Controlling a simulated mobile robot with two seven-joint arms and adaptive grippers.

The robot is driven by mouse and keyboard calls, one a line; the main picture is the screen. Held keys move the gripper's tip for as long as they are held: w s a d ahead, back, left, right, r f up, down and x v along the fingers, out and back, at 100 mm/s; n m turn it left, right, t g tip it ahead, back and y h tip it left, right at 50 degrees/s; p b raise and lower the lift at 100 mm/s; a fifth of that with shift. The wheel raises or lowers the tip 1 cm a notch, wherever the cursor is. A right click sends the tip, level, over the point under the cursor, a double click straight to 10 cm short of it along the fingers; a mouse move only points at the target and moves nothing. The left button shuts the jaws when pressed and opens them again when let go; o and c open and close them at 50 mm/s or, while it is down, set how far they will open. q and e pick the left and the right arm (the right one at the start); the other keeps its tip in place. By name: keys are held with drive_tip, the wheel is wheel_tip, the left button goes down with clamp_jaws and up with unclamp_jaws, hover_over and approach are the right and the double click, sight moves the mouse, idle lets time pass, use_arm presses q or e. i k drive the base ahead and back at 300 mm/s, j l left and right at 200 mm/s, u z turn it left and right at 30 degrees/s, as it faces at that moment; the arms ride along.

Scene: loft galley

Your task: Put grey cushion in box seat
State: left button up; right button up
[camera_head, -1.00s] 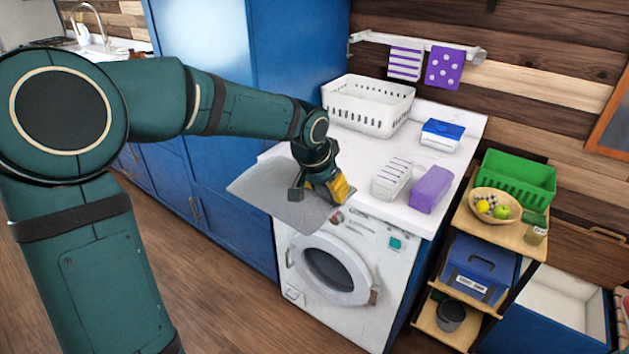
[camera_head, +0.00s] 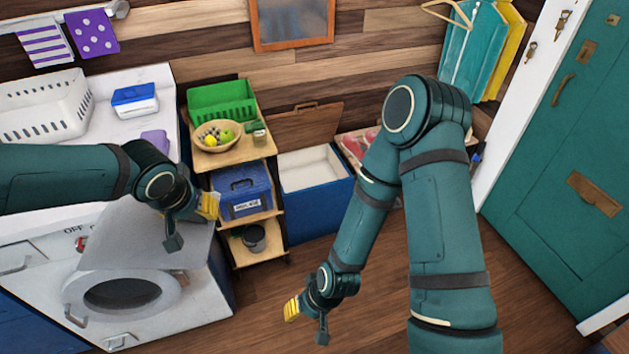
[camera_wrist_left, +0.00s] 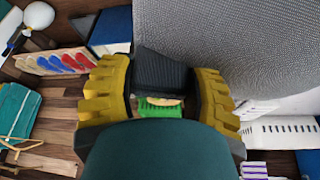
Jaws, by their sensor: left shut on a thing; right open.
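The grey cushion (camera_head: 138,240) is a flat grey square, held in front of the washing machine's upper right part. My left gripper (camera_head: 190,222) is shut on its right edge. In the left wrist view the cushion (camera_wrist_left: 240,45) fills the upper right, beside the yellow fingers of my left gripper (camera_wrist_left: 160,95). The box seat (camera_head: 322,205) is a blue box with a pale, empty-looking inside, and its wooden lid (camera_head: 305,127) stands raised against the wall. It is to the right of the cushion, beyond the shelf cart. My right gripper (camera_head: 306,318) is open and empty, low over the floor.
A shelf cart (camera_head: 262,205) with a green basket (camera_head: 222,102), a fruit bowl (camera_head: 217,135) and a blue case (camera_head: 242,192) stands between the washing machine (camera_head: 70,255) and the box seat. Wooden floor (camera_head: 270,300) in front of the cart is clear.

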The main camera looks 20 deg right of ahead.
sight(309, 193)
drive_tip(key=i+l+z, duration=0.15)
drive_tip(key=z, duration=0.2)
drive_tip(key=i+l+z, duration=0.15)
drive_tip(key=z, duration=0.2)
drive_tip(key=i+z, duration=0.35)
drive_tip(key=i+l+z, duration=0.25)
drive_tip(key=z, duration=0.15)
drive_tip(key=i+z, duration=0.4)
drive_tip(key=i+u, duration=0.3)
drive_tip(key=u, duration=0.15)
drive_tip(key=i+l+u, duration=0.15)
drive_tip(key=i+u, duration=0.15)
drive_tip(key=u, duration=0.15)
drive_tip(key=i+l+u, duration=0.2)
drive_tip(key=u, duration=0.3)
drive_tip(key=i+l+u, duration=0.45)
drive_tip(key=k+j, duration=0.05)
drive_tip(key=k, duration=0.05)
